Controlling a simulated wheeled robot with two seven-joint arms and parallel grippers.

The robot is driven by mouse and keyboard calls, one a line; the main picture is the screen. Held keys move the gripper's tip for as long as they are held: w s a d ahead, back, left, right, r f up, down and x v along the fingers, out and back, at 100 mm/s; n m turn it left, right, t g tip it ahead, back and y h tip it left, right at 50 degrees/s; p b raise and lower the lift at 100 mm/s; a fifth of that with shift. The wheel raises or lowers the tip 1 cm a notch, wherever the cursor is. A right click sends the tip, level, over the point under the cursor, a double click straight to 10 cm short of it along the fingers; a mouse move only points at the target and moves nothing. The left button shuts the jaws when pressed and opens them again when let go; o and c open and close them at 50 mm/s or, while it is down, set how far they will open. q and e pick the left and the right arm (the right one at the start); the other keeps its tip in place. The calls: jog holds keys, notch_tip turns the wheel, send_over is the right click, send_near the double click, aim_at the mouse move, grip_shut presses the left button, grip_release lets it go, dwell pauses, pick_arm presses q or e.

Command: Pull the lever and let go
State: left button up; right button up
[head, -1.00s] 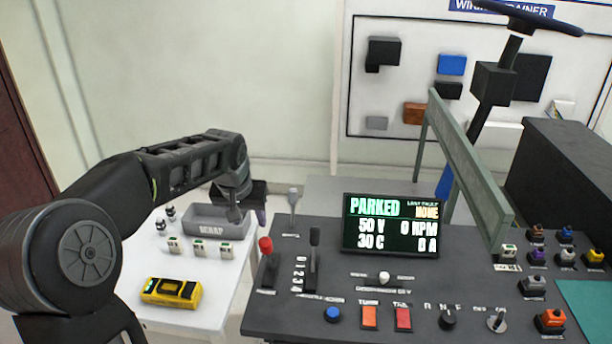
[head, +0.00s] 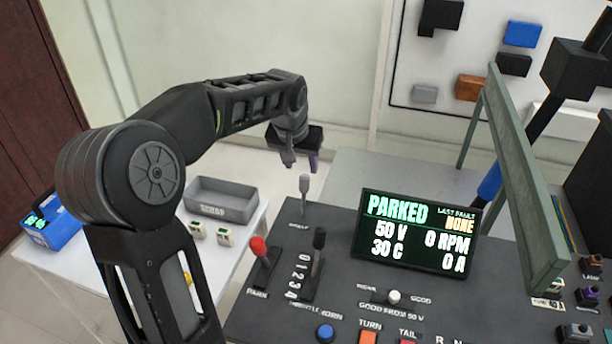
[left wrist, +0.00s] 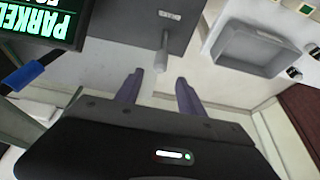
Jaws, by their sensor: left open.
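A grey-handled lever (head: 304,190) stands upright at the back left of the dark console (head: 262,325). It also shows in the left wrist view (left wrist: 161,52), just beyond and between the fingertips in the picture. My left gripper (head: 300,163) is open and empty, hanging behind and above this lever in the head view. Its purple fingers (left wrist: 158,78) are spread in the left wrist view, and I see no contact with the lever. A red-knobbed lever (head: 259,248) marked PARK and a black throttle lever (head: 318,243) stand nearer the front. My right gripper is not in view.
A display (head: 415,232) reading PARKED stands right of the levers, with a slanted green-grey frame (head: 522,190) beyond it. A grey SCRAP bin (head: 222,200) and a blue device (head: 48,222) are on the white table at left. Buttons line the console front.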

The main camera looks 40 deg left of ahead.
aim_at(304, 176)
pick_arm(q)
jog(key=p+x, duration=0.1)
jog(key=x, duration=0.6)
jog(key=shift+w+a+f, duration=0.1)
jog(key=shift+f, duration=0.3)
grip_shut()
dwell(1.1)
